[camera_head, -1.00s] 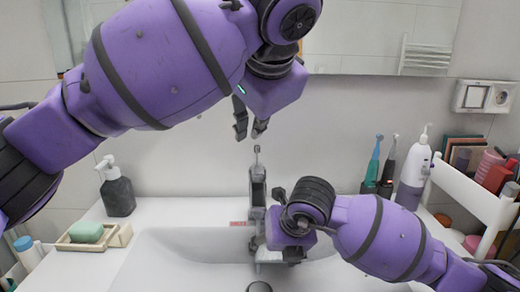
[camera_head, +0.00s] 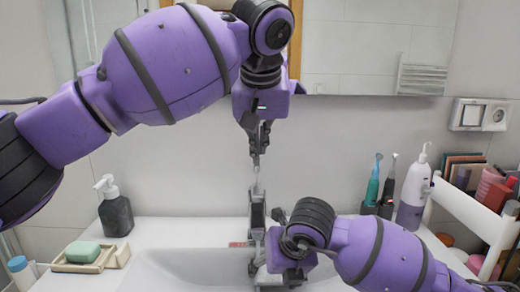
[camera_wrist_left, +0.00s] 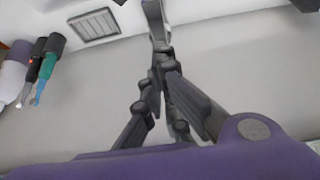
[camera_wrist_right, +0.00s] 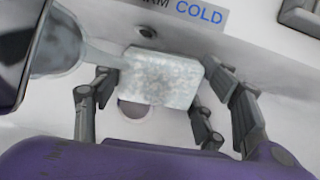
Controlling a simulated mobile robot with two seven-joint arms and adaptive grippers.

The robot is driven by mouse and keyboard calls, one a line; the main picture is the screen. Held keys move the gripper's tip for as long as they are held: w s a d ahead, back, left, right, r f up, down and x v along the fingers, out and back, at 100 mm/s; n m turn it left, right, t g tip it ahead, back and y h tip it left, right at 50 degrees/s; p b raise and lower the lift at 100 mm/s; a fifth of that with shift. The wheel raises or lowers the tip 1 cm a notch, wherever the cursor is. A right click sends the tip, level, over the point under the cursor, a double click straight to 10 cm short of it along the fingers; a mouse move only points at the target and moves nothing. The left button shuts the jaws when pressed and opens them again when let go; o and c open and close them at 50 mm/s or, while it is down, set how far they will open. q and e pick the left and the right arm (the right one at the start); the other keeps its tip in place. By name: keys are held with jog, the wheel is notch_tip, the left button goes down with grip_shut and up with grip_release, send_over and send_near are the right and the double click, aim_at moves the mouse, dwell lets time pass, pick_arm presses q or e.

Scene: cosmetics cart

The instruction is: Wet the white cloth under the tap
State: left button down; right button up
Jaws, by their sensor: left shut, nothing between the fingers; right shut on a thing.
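The white cloth (camera_wrist_right: 160,78) shows in the right wrist view as a pale, mottled folded block. My right gripper (camera_wrist_right: 155,100) is shut on it and holds it under the tap. A pale streak that looks like running water (camera_wrist_right: 100,57) reaches from the tap mouth (camera_wrist_right: 55,50) to the cloth's edge. In the head view the tap (camera_head: 257,212) stands at the back of the basin, its thin lever pointing up. My left gripper (camera_head: 258,155) is shut and empty just above the lever tip. It also shows in the left wrist view (camera_wrist_left: 162,62); contact with the lever is unclear.
The white basin (camera_head: 185,262) lies below. A soap dispenser (camera_head: 115,208) and a green soap (camera_head: 82,252) on a tray stand left. Toothbrushes (camera_head: 374,180), a white bottle (camera_head: 414,188) and a loaded shelf cart (camera_head: 470,210) stand right. A mirror (camera_head: 375,45) is behind.

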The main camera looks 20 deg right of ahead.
pick_arm(q)
send_over(259, 188)
jog(key=s, duration=0.2)
jog(key=f, duration=0.4)
jog(key=shift+a+f, duration=0.2)
jog(key=shift+a, duration=0.1)
jog(key=shift+s+f, duration=0.2)
jog(key=shift+f, duration=0.6)
jog(key=shift+s+a+f+t, duration=0.15)
jog(key=shift+s+f+t, duration=0.2)
jog(key=shift+f, duration=0.3)
